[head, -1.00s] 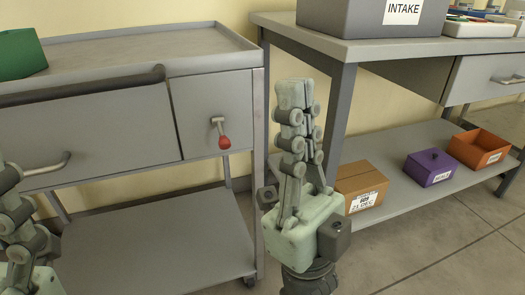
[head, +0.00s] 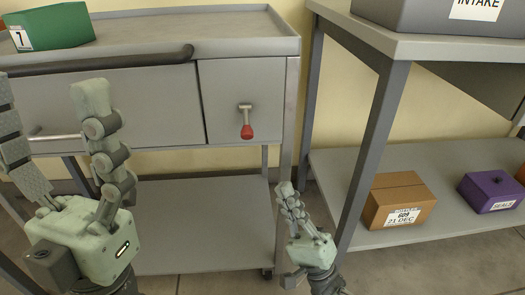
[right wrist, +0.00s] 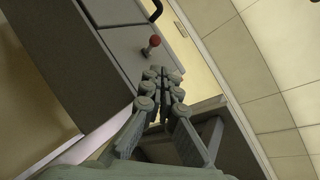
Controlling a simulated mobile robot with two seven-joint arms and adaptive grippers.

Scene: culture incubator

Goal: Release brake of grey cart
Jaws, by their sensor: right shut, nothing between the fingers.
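The grey cart (head: 160,50) stands ahead with its flat top, a drawer and a lower shelf. Its brake is a small lever with a red knob (head: 247,131) on the right front panel, hanging down. The red knob also shows in the right wrist view (right wrist: 154,41). My right gripper (head: 284,188) is shut and empty, below and to the right of the lever in the head view, apart from it. In the right wrist view its closed fingers (right wrist: 160,75) lie below the knob. My left gripper (head: 48,100) is open, its fingers apart in front of the drawer, with nothing between them.
A dark handle bar (head: 110,60) runs along the cart's front. A green box (head: 50,26) lies on the cart top. A grey bench (head: 430,40) stands at right, its leg near my right gripper. A cardboard box (head: 397,205) and purple box (head: 490,190) sit on its shelf.

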